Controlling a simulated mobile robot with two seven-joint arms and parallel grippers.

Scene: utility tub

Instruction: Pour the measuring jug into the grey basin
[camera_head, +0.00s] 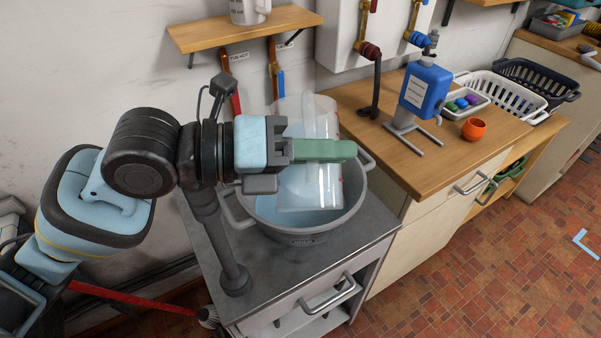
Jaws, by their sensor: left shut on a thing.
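The measuring jug (322,186) is clear plastic with red marks. My left gripper (322,150), with green fingers, is shut on it and holds it over the grey basin (300,235). The fingers hide part of the jug's middle. I cannot tell its exact tilt or how much is in it. The basin has two side handles and stands on a dark grey worktop. Pale blue shows inside it, partly seen through the jug. My right gripper is not in view.
A grey post (226,240) rises from the worktop left of the basin. To the right, a wooden counter (377,160) carries a blue canister (426,88), an orange pot (473,129) and a white basket (505,95). A wooden shelf (222,36) with a white mug (248,11) hangs above.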

